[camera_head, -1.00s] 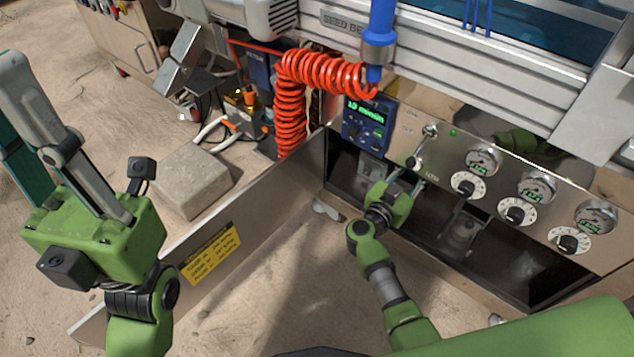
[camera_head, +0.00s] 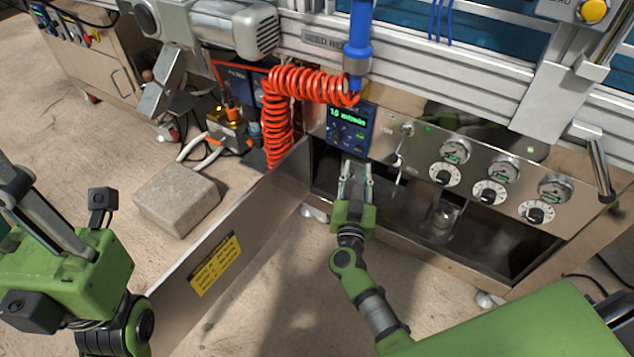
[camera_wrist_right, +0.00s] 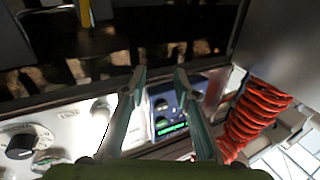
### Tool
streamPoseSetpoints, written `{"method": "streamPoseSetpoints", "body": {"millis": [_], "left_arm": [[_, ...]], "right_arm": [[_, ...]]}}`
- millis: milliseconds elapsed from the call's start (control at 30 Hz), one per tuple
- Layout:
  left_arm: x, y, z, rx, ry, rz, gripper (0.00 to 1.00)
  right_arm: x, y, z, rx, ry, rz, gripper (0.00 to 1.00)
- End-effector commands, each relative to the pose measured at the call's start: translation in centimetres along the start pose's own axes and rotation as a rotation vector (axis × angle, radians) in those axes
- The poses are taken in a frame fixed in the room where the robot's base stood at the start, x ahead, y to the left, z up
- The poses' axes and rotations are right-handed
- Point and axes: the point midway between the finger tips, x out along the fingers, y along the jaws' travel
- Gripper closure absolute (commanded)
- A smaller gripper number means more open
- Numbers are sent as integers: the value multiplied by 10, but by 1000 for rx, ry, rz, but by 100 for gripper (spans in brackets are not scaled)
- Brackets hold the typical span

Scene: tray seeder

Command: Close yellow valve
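A small brass-yellow fitting (camera_head: 229,127) with orange and black parts sits on the floor behind the grey block in the head view. I cannot tell for certain whether it is the yellow valve. My right gripper (camera_head: 355,172) is just below the blue display box, right of that fitting and apart from it. In the right wrist view the fingers (camera_wrist_right: 160,77) are spread with nothing between them, in front of the blue box. My left gripper (camera_head: 30,205) is at the left edge, with its fingers partly out of frame.
The blue display box (camera_head: 350,130) and a steel panel with dials (camera_head: 490,191) face me. A red coiled hose (camera_head: 276,110) hangs between the panel and the fitting. An open metal flap (camera_head: 232,240) and a grey block (camera_head: 177,198) stand on the left. A yellow button (camera_head: 594,11) is at top right.

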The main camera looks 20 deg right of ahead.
Motion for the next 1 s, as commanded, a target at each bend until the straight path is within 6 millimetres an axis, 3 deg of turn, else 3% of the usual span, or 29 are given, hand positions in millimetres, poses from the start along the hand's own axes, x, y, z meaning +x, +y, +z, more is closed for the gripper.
{"method": "streamPoseSetpoints", "body": {"millis": [300, 500, 700, 1000], "left_arm": [[0, 0, 0, 0, 0, 0, 86], [0, 0, 0, 0, 0, 0, 86], [0, 0, 0, 0, 0, 0, 86], [0, 0, 0, 0, 0, 0, 86]], "right_arm": [[-26, -56, -15, 15, -35, -295, 72], [-47, -81, -17, 7, -84, -436, 72], [-60, -92, -16, -4, -117, -504, 72], [-63, -94, -16, -5, -126, -517, 72]]}}
